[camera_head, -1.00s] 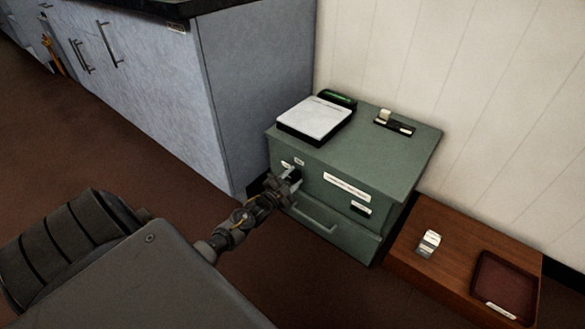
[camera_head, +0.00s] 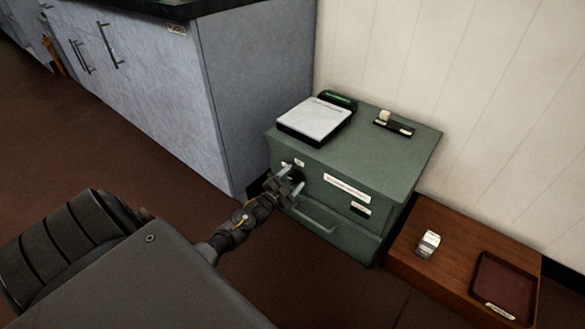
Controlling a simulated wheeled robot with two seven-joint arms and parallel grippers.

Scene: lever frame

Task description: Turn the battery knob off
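The green cabinet (camera_head: 385,165) stands on the floor against the wall. On the upper left of its front is a small dark round part (camera_head: 296,173), which looks like the knob; my gripper partly hides it. My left gripper (camera_head: 292,180) is right in front of it, with its two pale fingers spread apart. I cannot tell whether the fingers touch the knob or which way the knob points. My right gripper is not in view.
A white pad (camera_head: 315,121) and a black switch-like piece (camera_head: 394,125) sit on the cabinet top. A drawer handle (camera_head: 312,217) is below my gripper. A brown wooden box (camera_head: 440,276) stands at the right, and a blue-grey counter (camera_head: 255,95) behind left.

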